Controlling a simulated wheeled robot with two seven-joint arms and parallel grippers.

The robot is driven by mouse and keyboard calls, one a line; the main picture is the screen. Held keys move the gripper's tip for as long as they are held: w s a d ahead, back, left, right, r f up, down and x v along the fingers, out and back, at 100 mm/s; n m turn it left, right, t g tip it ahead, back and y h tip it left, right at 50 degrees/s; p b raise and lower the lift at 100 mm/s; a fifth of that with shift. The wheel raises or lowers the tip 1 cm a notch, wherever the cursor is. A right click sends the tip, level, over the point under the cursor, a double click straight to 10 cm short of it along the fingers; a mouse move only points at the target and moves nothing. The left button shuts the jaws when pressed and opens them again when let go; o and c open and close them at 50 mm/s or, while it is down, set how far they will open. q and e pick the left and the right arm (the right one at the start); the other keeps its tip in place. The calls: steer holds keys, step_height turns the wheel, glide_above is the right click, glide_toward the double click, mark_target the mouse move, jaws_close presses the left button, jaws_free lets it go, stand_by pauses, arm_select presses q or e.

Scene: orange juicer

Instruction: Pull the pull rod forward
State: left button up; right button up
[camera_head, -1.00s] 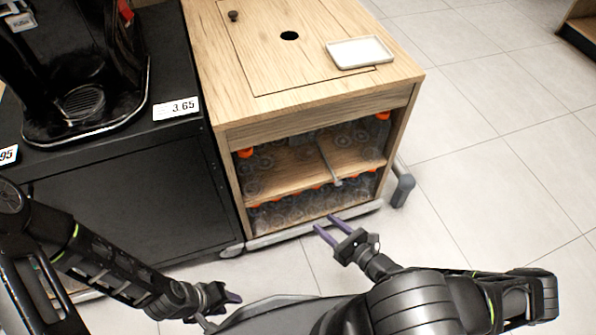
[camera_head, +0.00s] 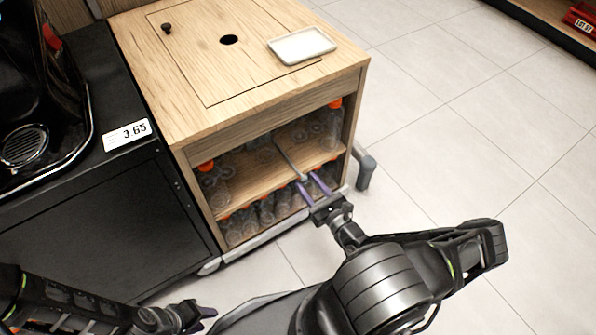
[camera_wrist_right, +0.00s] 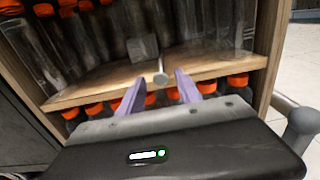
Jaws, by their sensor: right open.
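The pull rod (camera_head: 289,160) is a thin grey rod lying along the middle shelf of the wooden cabinet, its end at the shelf's front. In the right wrist view the rod's round end (camera_wrist_right: 161,78) shows between the fingers, with a grey plate at its back. My right gripper (camera_head: 312,186) is open, its purple fingers at either side of the rod's end; it also shows in the right wrist view (camera_wrist_right: 158,90). I cannot tell whether the fingers touch the rod. My left gripper (camera_head: 205,311) is low at the bottom, apart from the cabinet; its opening is unclear.
Clear bottles with orange caps (camera_head: 262,208) fill both shelf levels. The wooden cabinet top (camera_head: 190,95) bears a white tray (camera_head: 302,45). A black counter (camera_head: 90,205) adjoins at left. A grey handle (camera_head: 364,168) sticks out at the cabinet's right. Floor at right is clear.

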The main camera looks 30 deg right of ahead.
mark_target(302, 176)
steer(key=w+b, duration=0.1)
steer(key=w, duration=0.5)
steer(key=shift+d, duration=0.1)
steer(key=shift+c, duration=0.2)
jaws_close()
stand_by(1.0)
